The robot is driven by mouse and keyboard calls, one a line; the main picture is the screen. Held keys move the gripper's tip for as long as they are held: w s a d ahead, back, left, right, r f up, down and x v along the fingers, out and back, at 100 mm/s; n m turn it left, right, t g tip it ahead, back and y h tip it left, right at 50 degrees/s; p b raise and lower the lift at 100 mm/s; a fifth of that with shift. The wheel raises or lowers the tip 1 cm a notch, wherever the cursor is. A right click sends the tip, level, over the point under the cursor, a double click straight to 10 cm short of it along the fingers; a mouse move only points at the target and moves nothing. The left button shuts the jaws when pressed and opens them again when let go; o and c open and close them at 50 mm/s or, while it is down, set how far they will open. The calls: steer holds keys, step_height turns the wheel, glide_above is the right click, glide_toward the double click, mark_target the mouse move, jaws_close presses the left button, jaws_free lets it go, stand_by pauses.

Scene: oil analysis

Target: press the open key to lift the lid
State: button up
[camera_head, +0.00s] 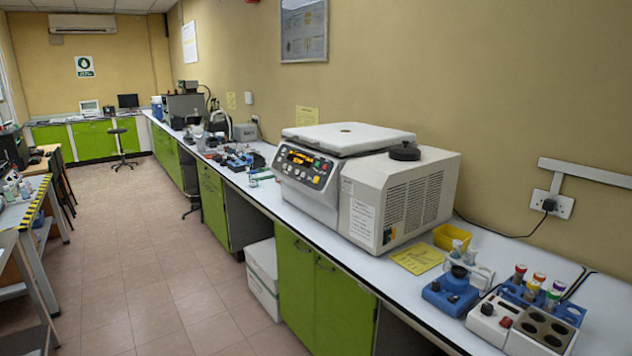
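The centrifuge-like machine (375,205) stands on the white bench right of centre. Its sloped control panel (304,166) faces left and has an amber lit display and several small coloured keys. The key labels are too small to read, so I cannot tell which is the open key. The pale lid (348,137) lies flat on top of the machine and looks down. My gripper is not in view.
A yellow sheet (417,258), a yellow bin (452,236), a blue device (451,292) and a tube rack (540,300) sit right of the machine. Small equipment crowds the bench to the left. The tiled floor (150,270) before the green cabinets (325,298) is clear.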

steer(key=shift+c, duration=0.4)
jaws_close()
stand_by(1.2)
